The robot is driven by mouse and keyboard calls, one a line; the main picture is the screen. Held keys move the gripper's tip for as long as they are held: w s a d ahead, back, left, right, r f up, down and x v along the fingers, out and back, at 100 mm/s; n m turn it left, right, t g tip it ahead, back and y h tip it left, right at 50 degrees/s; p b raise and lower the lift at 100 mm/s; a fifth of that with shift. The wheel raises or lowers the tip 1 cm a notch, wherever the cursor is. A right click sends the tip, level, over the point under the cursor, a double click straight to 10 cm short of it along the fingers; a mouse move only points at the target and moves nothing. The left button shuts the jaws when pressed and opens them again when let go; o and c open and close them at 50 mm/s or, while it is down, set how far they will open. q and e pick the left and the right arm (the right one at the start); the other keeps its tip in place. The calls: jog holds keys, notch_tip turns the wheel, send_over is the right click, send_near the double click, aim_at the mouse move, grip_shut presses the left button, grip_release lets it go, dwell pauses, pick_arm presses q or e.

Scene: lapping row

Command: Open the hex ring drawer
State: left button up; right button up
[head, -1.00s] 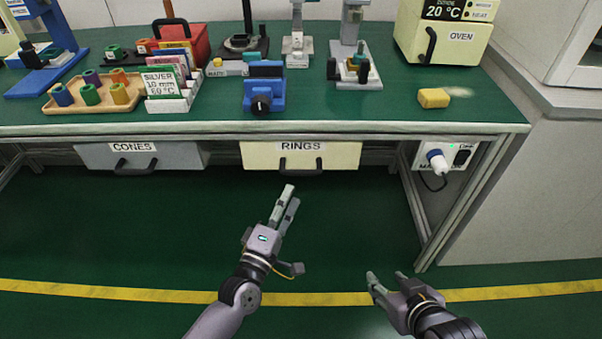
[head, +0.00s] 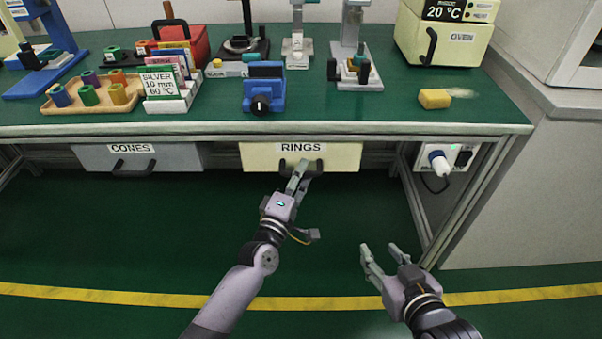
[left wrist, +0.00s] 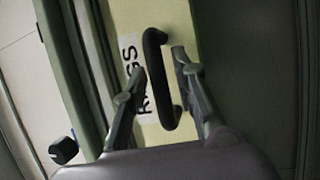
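The cream drawer (head: 258,158) labelled RINGS hangs under the bench and looks closed. Its black handle (head: 285,165) is partly hidden behind my left gripper in the head view. My left gripper (head: 300,169) is at the handle. In the left wrist view the handle (left wrist: 154,60) stands between the two open fingertips of that gripper (left wrist: 160,72), with gaps showing beside it. The drawer front (left wrist: 125,18) and its label show behind the fingers. My right gripper (head: 382,252) is open and empty, low over the floor to the right.
A grey CONES drawer (head: 185,157) sits to the left. A socket panel with a white plug (head: 439,161) and a table leg stand to the right. The bench top (head: 330,105) carries a blue vise, a ring tray, cards and an oven. The floor in front is clear.

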pick_arm(q)
grip_shut()
dwell(0.6)
